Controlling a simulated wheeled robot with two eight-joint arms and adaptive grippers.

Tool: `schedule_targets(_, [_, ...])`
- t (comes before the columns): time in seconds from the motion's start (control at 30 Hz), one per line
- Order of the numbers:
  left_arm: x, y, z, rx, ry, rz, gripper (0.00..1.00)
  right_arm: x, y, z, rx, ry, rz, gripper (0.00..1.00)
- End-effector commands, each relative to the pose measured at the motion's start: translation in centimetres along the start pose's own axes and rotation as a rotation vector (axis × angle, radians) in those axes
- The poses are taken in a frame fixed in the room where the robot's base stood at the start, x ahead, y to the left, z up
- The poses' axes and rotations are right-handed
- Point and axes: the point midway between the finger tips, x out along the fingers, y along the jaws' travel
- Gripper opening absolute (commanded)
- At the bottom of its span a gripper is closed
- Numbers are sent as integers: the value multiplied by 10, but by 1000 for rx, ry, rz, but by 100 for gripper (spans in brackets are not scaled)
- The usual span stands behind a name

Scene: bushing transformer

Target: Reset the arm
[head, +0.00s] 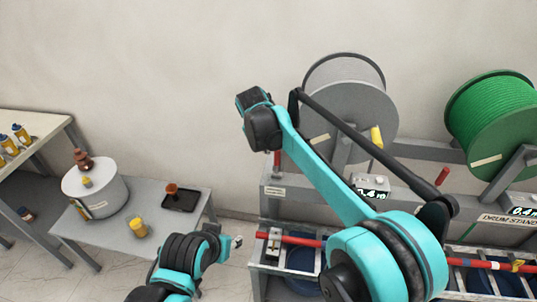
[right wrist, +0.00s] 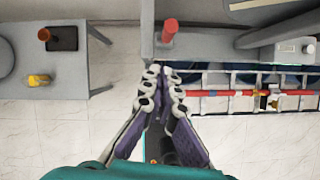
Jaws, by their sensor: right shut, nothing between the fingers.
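My right gripper (right wrist: 164,72) shows in the right wrist view, its two fingers together and nothing between them. It points toward the front edge of the grey drum stand (right wrist: 200,55), above the floor. In the head view my right arm rises from the lower right, bends, and its wrist comes in at the bottom centre. The small fingertip part of the right gripper (head: 236,242) shows beside the stand's left end; its fingers are too small to read there. My left gripper is in neither view.
A grey table (head: 199,210) at left bears a white drum (head: 108,194), a yellow object (head: 138,228) and a black tray (head: 180,202). The stand holds a grey reel (head: 345,120), a green reel (head: 490,115) and a red post (right wrist: 170,28). Tiled floor (right wrist: 75,130) is clear.

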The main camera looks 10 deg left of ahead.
Motion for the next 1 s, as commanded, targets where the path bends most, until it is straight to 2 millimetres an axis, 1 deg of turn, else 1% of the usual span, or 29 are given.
schedule_targets(0.03, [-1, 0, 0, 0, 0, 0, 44, -4, 0, 1, 0, 0, 0, 0])
schedule_targets(0.13, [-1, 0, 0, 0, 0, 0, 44, -8, 0, 1, 0, 0, 0, 0])
schedule_targets(0.57, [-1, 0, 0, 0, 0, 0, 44, -8, 0, 1, 1, 1, 0, 0])
schedule_targets(0.67, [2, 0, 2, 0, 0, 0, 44, -8, -8, 0, 41, 0, 2, 0])
schedule_targets(0.77, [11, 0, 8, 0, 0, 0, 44, -9, -35, -4, 193, 0, 8, 0])
schedule_targets(0.87, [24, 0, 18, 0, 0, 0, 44, -10, -80, -16, 468, -2, 22, 0])
schedule_targets(0.9, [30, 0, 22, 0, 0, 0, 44, -10, -102, -24, 600, -1, 29, 0])
schedule_targets(0.97, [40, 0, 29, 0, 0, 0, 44, -10, -134, -38, 808, -1, 42, 0])
schedule_targets(1.0, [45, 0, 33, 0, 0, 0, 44, -10, -154, -50, 948, 0, 50, 0])
